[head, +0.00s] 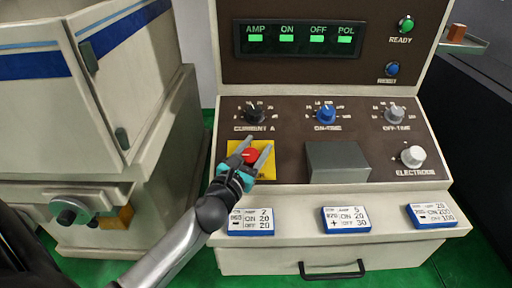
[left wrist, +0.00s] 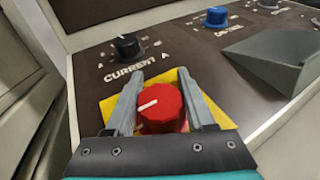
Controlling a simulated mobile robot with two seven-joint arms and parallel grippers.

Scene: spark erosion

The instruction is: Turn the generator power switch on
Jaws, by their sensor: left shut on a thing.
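The generator power switch is a red rotary knob (head: 250,155) on a yellow plate (head: 268,172) at the lower left of the brown panel. My left gripper (head: 252,153) has its two fingers on either side of the knob and is shut on it. In the left wrist view the red knob (left wrist: 160,108) sits between the grey fingers (left wrist: 162,95). Its white pointer line is tilted, rising slightly to the right in that view. The plate's lettering is mostly hidden by my gripper. My right gripper is not in view.
A black CURRENT knob (head: 255,114), blue ON-TIME knob (head: 326,114) and grey OFF-TIME knob (head: 394,115) sit above. A grey box-shaped cover (head: 338,162) juts out to the right, near a white ELECTRODE knob (head: 412,156). Several blue-edged cards (head: 346,219) lie along the front ledge.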

